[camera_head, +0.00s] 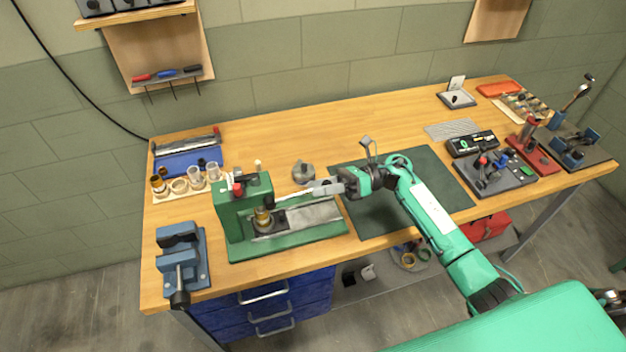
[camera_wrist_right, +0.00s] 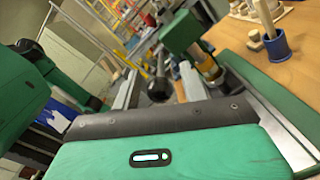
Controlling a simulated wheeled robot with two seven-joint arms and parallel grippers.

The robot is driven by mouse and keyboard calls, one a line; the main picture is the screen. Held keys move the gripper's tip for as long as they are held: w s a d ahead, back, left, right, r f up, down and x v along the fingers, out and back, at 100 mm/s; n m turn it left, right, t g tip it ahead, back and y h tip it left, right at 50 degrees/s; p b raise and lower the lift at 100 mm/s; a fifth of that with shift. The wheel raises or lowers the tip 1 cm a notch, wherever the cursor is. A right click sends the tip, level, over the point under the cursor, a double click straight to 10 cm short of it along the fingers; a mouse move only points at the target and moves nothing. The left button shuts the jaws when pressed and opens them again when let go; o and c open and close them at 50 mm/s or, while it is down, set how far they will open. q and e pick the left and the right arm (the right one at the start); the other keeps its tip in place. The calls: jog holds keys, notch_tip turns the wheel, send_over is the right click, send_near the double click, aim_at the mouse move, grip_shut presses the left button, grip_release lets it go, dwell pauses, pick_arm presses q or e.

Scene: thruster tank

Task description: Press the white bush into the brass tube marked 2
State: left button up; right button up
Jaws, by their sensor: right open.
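The green press (camera_head: 240,212) stands at the left of the bench. A brass tube (camera_head: 262,216) stands upright in it, under the press head; it also shows in the wrist view (camera_wrist_right: 207,68). I cannot read a number on it. My right gripper (camera_head: 308,191) is open beside the press, fingers pointing left. In the wrist view a black ball knob (camera_wrist_right: 159,89) shows between its fingers (camera_wrist_right: 157,80); I cannot tell whether they touch it. A wooden rack (camera_head: 175,193) left of the press holds brass and pale tubes. I cannot pick out the white bush. My left gripper is out of view.
A blue vise (camera_head: 180,262) stands at the front left corner. A blue tray (camera_head: 185,163) lies behind the rack, and a grey round part (camera_head: 303,172) behind the press. A dark green mat (camera_head: 380,215) lies under my right arm. Fixtures crowd the right end.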

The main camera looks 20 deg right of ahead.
aim_at(299, 194)
jog(key=shift+a+p, duration=0.35)
jog(key=shift+a, duration=0.75)
grip_shut()
